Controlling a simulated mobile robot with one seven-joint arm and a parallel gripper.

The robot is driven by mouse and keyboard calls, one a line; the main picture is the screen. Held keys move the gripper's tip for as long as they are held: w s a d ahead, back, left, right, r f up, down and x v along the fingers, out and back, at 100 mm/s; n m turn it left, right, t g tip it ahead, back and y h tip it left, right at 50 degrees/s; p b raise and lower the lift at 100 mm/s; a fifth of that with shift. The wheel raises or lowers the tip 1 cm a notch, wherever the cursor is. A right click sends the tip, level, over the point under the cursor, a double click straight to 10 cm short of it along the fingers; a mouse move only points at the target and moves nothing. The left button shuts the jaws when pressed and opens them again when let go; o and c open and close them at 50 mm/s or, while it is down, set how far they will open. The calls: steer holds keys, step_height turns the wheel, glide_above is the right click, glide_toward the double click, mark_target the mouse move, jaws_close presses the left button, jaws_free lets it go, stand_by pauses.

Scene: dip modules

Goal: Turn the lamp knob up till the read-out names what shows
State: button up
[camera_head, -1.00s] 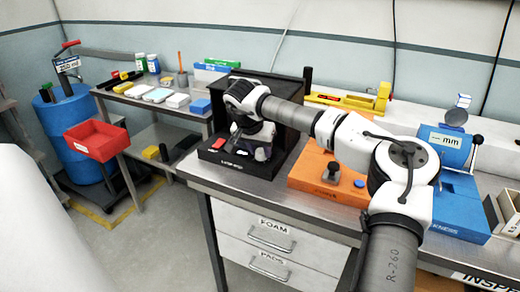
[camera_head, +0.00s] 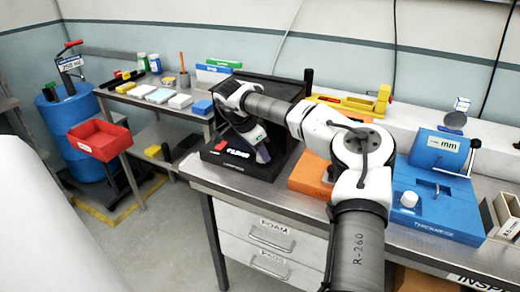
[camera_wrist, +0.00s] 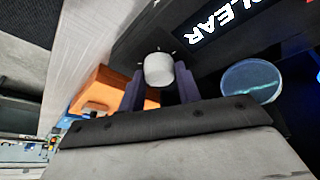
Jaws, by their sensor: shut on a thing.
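The lamp knob (camera_wrist: 159,70) is a pale, round knob on the dark panel of the black viewing box (camera_head: 287,93). My gripper (camera_wrist: 160,88) is shut on it, with one dark finger on each side in the wrist view. In the head view my gripper (camera_head: 262,154) is low at the box's front. The lit read-out (camera_wrist: 222,24) shows white letters ending in "LEAR", its first part cut off. It is small in the head view (camera_head: 237,153). A round bluish disc (camera_wrist: 251,82) with a bright wavy streak lies right of the knob.
A red piece (camera_head: 221,145) sits on the box's base. To the right are an orange block (camera_head: 308,176) and a blue thickness gauge (camera_head: 436,205). My arm spans the bench (camera_head: 205,178). A side table (camera_head: 150,98) with small items stands left.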

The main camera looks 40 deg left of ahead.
stand_by(0.4)
steer(key=o, duration=1)
steer(key=shift+c, duration=0.2)
steer(key=shift+r, duration=0.1)
steer(key=b+v, duration=0.2)
steer(key=v, duration=1.1)
steer(key=shift+r, duration=0.35)
steer(key=shift+s+a, duration=0.1)
steer(key=shift+a, duration=0.05)
